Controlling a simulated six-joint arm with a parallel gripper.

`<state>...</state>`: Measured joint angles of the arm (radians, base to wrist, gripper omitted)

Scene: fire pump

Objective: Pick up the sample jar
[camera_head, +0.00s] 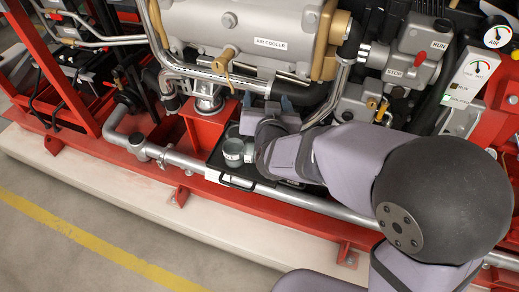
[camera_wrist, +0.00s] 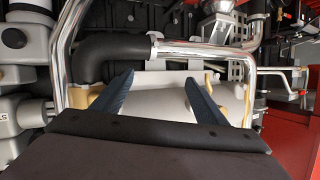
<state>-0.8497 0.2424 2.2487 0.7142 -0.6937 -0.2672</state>
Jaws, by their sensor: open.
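The sample jar (camera_head: 234,153) is a small clear jar with a pale label band. It stands in a black tray (camera_head: 238,182) at the front of the red frame, just left of my wrist. My gripper (camera_head: 267,101) is open and empty. Its two dark blue fingers point away toward the cooler, beyond the jar and to its right. In the wrist view my gripper's fingers (camera_wrist: 158,85) are spread apart with nothing between them. The jar does not show in the wrist view. My arm hides the right part of the tray.
The air cooler (camera_head: 240,30) lies ahead of my fingers, with silver pipes around it. A dark hose (camera_wrist: 110,55) and a bright pipe (camera_wrist: 190,52) cross the wrist view. A grey pipe (camera_head: 190,160) runs along the red frame by the tray. The floor in front is clear.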

